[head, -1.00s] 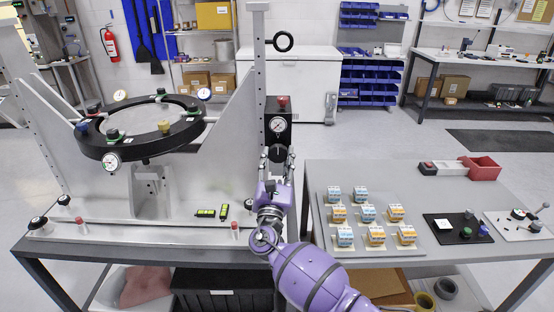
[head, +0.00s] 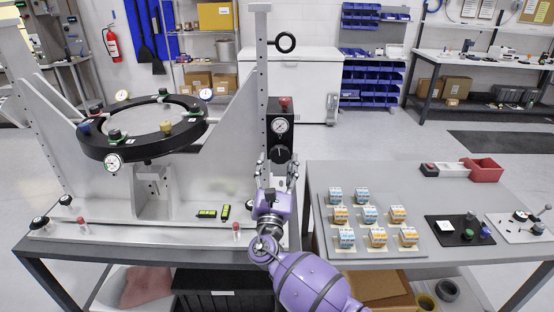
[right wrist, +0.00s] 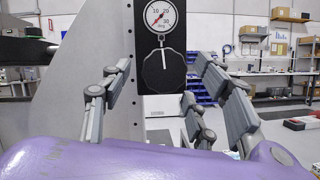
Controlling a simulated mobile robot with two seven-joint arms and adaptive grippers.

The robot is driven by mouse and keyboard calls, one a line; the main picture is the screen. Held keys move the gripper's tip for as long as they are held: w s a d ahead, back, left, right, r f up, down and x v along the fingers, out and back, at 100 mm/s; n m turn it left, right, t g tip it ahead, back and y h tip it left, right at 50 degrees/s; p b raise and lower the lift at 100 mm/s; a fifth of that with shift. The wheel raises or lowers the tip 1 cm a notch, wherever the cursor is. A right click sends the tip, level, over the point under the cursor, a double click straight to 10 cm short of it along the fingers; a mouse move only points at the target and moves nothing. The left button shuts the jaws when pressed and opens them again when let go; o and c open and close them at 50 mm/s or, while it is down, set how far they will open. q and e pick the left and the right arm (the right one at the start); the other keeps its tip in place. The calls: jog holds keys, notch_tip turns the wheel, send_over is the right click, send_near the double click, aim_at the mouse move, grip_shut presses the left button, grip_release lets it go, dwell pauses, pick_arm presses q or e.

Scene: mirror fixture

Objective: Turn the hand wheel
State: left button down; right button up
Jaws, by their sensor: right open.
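The hand wheel is a black scalloped knob (head: 279,154) on the front of a black box, just below a round white dial gauge (head: 279,125). In the right wrist view the wheel (right wrist: 164,72) is dark, with a thin pale outline, and the dial (right wrist: 161,16) above it has a red needle and a degree scale. My right gripper (head: 277,170) is open, its fingers pointing at the box. In the right wrist view its fingers (right wrist: 160,80) spread to either side of and below the wheel, with a visible gap and nothing between them. My left gripper is out of view.
A pale upright post (head: 262,70) stands close left of the wheel box. A large black ring (head: 125,148) on a grey fixture fills the left. A side table with a tray of small blue and orange blocks (head: 369,214) stands at the right.

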jog(key=v, duration=1)
jog(key=shift+r, duration=0.15)
